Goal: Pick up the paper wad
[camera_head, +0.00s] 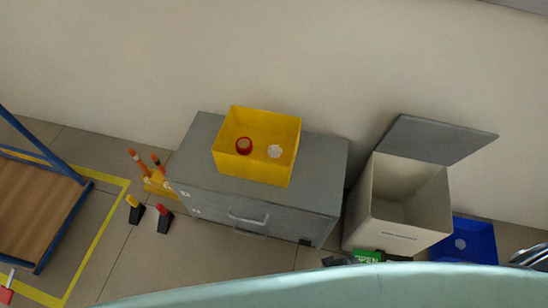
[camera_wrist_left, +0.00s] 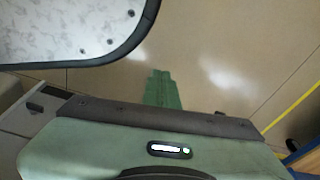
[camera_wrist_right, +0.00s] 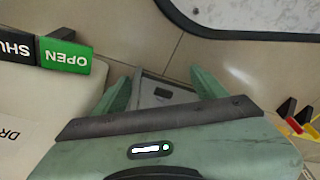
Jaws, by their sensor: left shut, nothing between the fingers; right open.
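A whitish, rounded item (camera_head: 274,151) lies in the yellow box (camera_head: 221,150), right of a red ring-shaped item (camera_head: 244,145). A second small whitish, crumpled-looking item (camera_head: 460,243) lies in the blue bin (camera_head: 482,233) at the right. Either could be the paper wad; they are too small to tell. My left gripper (camera_wrist_left: 163,88) has its green fingers together, with only floor behind them. My right gripper (camera_wrist_right: 163,84) has its fingers spread and empty, near the bin with the sign. Neither gripper is clearly seen in the head view.
The yellow box stands on a grey cabinet (camera_head: 325,165) against the wall. Right of it is a beige bin (camera_head: 410,215) with a raised grey lid (camera_head: 435,142). A green OPEN sign (camera_wrist_right: 66,56) is near it. Several small coloured items and a blue-framed cart (camera_head: 35,200) are left.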

